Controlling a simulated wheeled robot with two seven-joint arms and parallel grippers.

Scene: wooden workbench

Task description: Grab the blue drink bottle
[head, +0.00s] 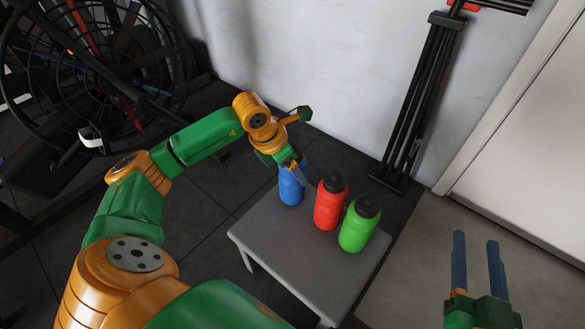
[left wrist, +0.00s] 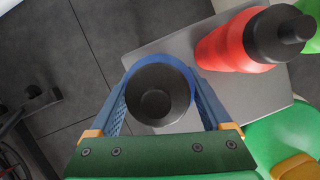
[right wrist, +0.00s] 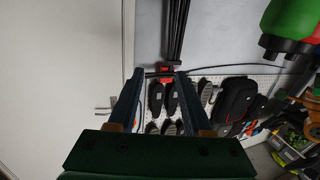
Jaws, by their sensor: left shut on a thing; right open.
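The blue drink bottle (head: 291,187) stands upright near the far left corner of a small grey table (head: 290,255). My left gripper (head: 299,172) is at its upper part. In the left wrist view the two fingers lie on either side of the blue bottle (left wrist: 158,68), shut on it, with its black cap facing the camera. The bottle's upper part is partly hidden by the gripper in the head view. My right gripper (head: 477,262) is open and empty at the lower right, away from the table.
A red bottle (head: 329,205) stands just right of the blue one, and a green bottle (head: 359,226) stands beyond it. A black folded stand (head: 414,120) leans at the wall. Gym equipment (head: 90,60) fills the upper left. The table's front left is clear.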

